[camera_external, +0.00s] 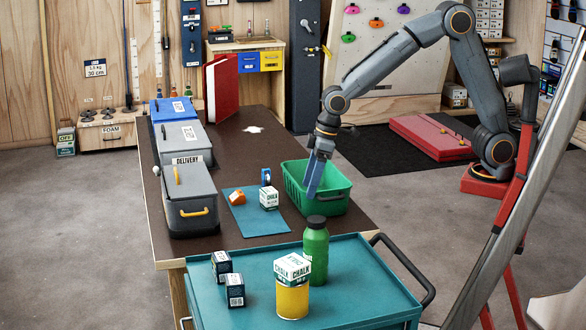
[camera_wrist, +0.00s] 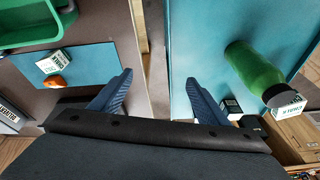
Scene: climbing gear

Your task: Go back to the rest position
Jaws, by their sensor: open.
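My gripper (camera_external: 316,180) hangs from the raised, bent arm, in front of the green basket in the external view. In the wrist view my gripper (camera_wrist: 160,92) has its two blue fingers spread wide, with nothing between them. Below them is the gap between the brown table (camera_external: 275,236) and the teal cart top (camera_external: 350,270). In the wrist view the green basket (camera_wrist: 30,35) is at upper left and the green bottle (camera_wrist: 252,68) is at right. Both are apart from the fingers.
The cart carries a green bottle (camera_external: 315,255), a chalk box (camera_external: 292,267) on a yellow can (camera_external: 292,300) and two dark boxes. Lidded bins line the table's left.

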